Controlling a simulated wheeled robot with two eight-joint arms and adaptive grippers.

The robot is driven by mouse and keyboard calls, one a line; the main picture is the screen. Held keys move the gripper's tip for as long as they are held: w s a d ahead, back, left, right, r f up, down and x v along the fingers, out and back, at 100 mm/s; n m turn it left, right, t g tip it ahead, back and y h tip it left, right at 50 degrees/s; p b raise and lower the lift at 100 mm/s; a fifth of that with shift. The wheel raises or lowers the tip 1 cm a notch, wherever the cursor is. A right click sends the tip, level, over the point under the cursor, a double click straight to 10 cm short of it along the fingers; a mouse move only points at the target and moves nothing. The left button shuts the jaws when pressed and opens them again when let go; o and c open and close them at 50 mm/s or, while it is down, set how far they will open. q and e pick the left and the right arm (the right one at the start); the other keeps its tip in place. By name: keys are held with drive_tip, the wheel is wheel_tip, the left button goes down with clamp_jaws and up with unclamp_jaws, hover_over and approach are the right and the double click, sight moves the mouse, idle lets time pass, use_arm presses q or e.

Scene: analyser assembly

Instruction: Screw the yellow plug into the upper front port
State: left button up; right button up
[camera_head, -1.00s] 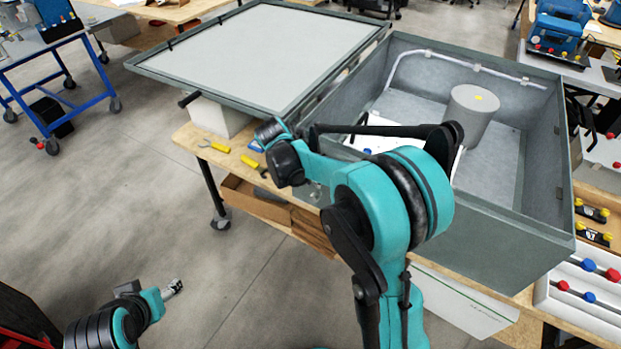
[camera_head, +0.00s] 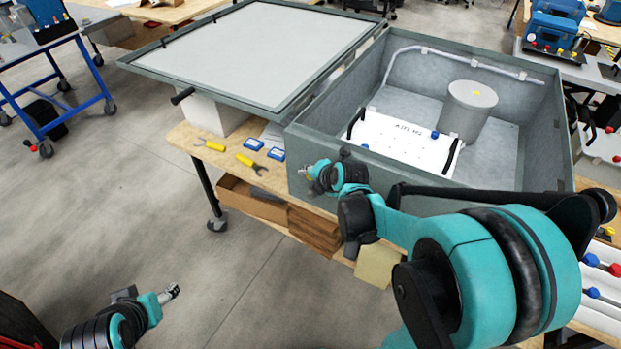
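The grey open enclosure (camera_head: 470,215) stands on the wooden bench with its front wall towards me. My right gripper (camera_head: 306,172) is small in view, in front of the left part of that front wall. I cannot tell whether it touches the wall, or whether its fingers are open or shut. No yellow plug can be made out at its tips. The upper front port cannot be made out; the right gripper and arm cover part of the front wall. My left gripper (camera_head: 174,291) is low at the left, over the floor, far from the enclosure, with its finger state unclear.
A white panel with black handles (camera_head: 400,138) and a grey cylinder (camera_head: 468,112) are inside the enclosure. Its lid (camera_head: 260,50) lies open to the left. Yellow wrenches (camera_head: 208,144) and blue boxes (camera_head: 254,144) lie on the bench (camera_head: 186,136). Open floor is at left.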

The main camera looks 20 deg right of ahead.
drive_tip(key=shift+r, duration=0.1)
drive_tip(key=g+h+p, duration=0.1)
drive_tip(key=g+p, duration=0.1)
drive_tip(key=n+g+h+p, duration=0.1)
drive_tip(key=g, duration=0.1)
drive_tip(key=shift+w+a+r+h, duration=0.2)
drive_tip(key=shift+w+a+h, duration=0.1)
drive_tip(key=shift+w+a, duration=0.05)
drive_tip(key=shift+w+n+g+h, duration=0.1)
drive_tip(key=shift+n+g+h, duration=0.25)
drive_tip(key=shift+g, duration=0.45)
drive_tip(key=g+h+b, duration=0.1)
drive_tip(key=g+h, duration=0.2)
drive_tip(key=shift+f+n+g, duration=0.1)
drive_tip(key=shift+n+g, duration=0.25)
drive_tip(key=shift+g, duration=0.05)
